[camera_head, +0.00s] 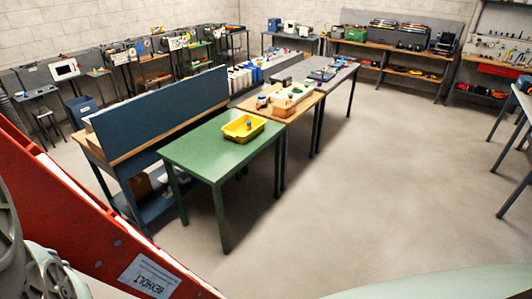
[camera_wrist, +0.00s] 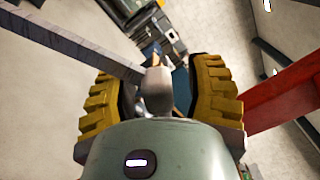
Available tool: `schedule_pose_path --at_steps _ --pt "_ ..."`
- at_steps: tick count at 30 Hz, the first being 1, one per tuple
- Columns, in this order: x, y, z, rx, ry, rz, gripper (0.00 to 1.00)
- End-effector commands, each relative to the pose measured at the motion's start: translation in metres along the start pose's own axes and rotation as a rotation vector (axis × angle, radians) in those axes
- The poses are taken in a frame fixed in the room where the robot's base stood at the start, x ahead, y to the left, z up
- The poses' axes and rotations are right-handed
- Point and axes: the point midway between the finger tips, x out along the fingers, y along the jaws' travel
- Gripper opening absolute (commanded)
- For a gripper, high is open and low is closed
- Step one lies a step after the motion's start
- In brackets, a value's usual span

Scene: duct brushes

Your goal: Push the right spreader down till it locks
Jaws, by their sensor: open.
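My gripper (camera_wrist: 160,72) shows in the wrist view with its two yellow ridged fingers spread apart. It is open, and I see nothing held between the fingers. A grey rounded part sticks up between them, and I cannot tell what it is. In the head view, a yellow tray (camera_head: 233,132) sits on the green table (camera_head: 205,158) and holds a small blue-topped item. I cannot make out the right spreader in either view. The things on the wooden table behind are too small to tell. My gripper is not visible in the head view.
The wooden table (camera_head: 309,101) behind the green one carries several small things. A blue upright panel (camera_head: 165,112) stands on a bench left of the green table. Open floor (camera_head: 350,190) lies to the right. Grey table legs (camera_head: 515,150) stand at the right edge.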

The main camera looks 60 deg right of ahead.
Motion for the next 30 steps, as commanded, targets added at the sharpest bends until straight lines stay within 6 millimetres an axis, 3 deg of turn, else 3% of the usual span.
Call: schedule_pose_path --at_steps 2,18,30 --pt "-0.0001 -0.0006 -0.0015 0.000 0.003 -0.001 0.54" --pt "-0.0002 0.0000 -0.0005 0.000 0.001 0.000 0.00" --pt "-0.0006 0.0083 -0.0010 -0.033 -0.002 0.001 0.00"
